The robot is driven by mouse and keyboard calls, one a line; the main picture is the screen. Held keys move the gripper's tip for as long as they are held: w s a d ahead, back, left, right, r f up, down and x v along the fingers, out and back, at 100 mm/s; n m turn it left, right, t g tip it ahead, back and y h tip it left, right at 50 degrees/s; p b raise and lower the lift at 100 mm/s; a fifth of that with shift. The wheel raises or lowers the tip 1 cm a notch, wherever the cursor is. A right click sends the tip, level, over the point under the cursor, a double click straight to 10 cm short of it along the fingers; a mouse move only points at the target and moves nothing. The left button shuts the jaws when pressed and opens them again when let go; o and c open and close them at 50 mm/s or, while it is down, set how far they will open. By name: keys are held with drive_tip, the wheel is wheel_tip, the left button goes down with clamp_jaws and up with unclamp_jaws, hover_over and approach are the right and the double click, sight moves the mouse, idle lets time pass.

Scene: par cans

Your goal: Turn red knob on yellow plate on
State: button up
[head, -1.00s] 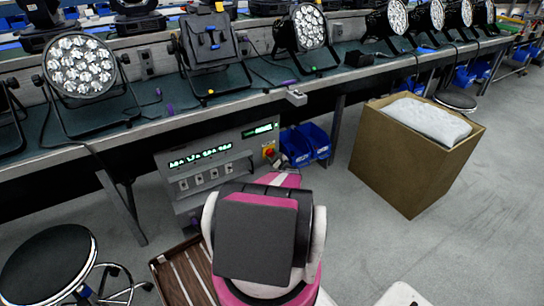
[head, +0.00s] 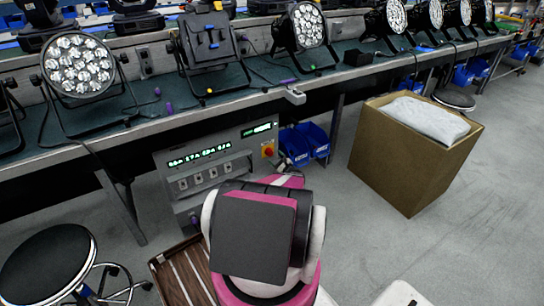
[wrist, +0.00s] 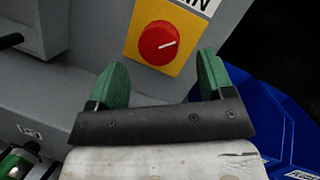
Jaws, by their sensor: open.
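The round red knob (wrist: 158,43) sits on a square yellow plate (wrist: 184,23) at the top middle of the wrist view. A short white mark on it points right and slightly up. In the head view, the knob (head: 268,152) is small, at the right end of the grey control panel (head: 205,183). My gripper (wrist: 162,80) is open and empty, its green fingers apart. In the wrist view the knob appears beyond the fingertips, between and slightly above them. I see no contact. My arm hides the gripper in the head view.
Blue bins (head: 309,142) stand just right of the panel, close to my arm. The workbench (head: 180,115) with stage lights overhangs it. A cardboard box (head: 412,155) stands at right and a black stool (head: 48,262) at left. Open floor lies between arm and box.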

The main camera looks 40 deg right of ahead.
drive_tip(key=v, duration=0.6)
drive_tip(key=shift+s, duration=0.35)
drive_tip(key=shift+f, duration=0.15)
drive_tip(key=shift+s, duration=0.1)
